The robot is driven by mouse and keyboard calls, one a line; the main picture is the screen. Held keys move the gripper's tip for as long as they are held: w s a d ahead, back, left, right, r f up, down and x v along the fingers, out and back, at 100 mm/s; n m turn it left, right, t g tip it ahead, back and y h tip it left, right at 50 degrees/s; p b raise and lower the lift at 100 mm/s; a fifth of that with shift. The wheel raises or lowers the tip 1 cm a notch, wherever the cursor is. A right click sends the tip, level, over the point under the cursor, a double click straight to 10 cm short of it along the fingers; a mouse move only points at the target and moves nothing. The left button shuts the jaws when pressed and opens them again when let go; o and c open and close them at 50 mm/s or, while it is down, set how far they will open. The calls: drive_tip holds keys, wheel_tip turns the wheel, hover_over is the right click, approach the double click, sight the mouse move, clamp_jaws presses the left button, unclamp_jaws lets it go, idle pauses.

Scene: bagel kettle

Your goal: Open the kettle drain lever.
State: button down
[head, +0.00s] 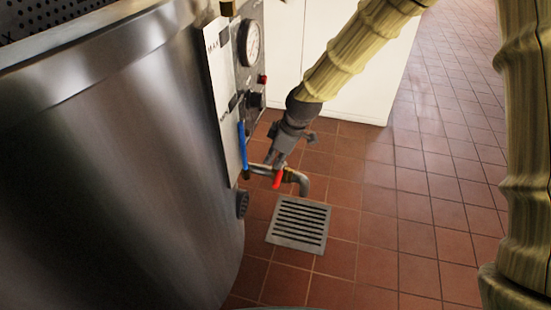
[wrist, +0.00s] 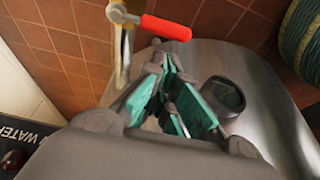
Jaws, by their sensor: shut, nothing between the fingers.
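The drain lever has a red handle (head: 278,179) on the metal drain pipe (head: 302,184), low beside the steel kettle (head: 120,170). In the wrist view the red handle (wrist: 166,27) sticks out to the right from its metal stem (wrist: 120,14), beyond the fingertips. My gripper (head: 272,160) points down just above the pipe and lever. In the wrist view my gripper (wrist: 168,68) has its teal-padded fingers together with nothing held. A gap shows between the fingers and the red handle there; I cannot tell its exact size.
A panel with a dial (head: 252,43), a black knob (head: 254,100) and a blue level gauge (head: 242,148) stands close left of my gripper. A dark round fitting (head: 243,204) sits on the kettle's side. A floor grate (head: 299,225) lies below the pipe. Tiled floor to the right is clear.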

sight(279, 174)
drive_tip(key=b+x, duration=0.3)
drive_tip(key=x, duration=0.3)
drive_tip(key=shift+a+f, duration=0.15)
drive_tip(key=shift+f, duration=0.2)
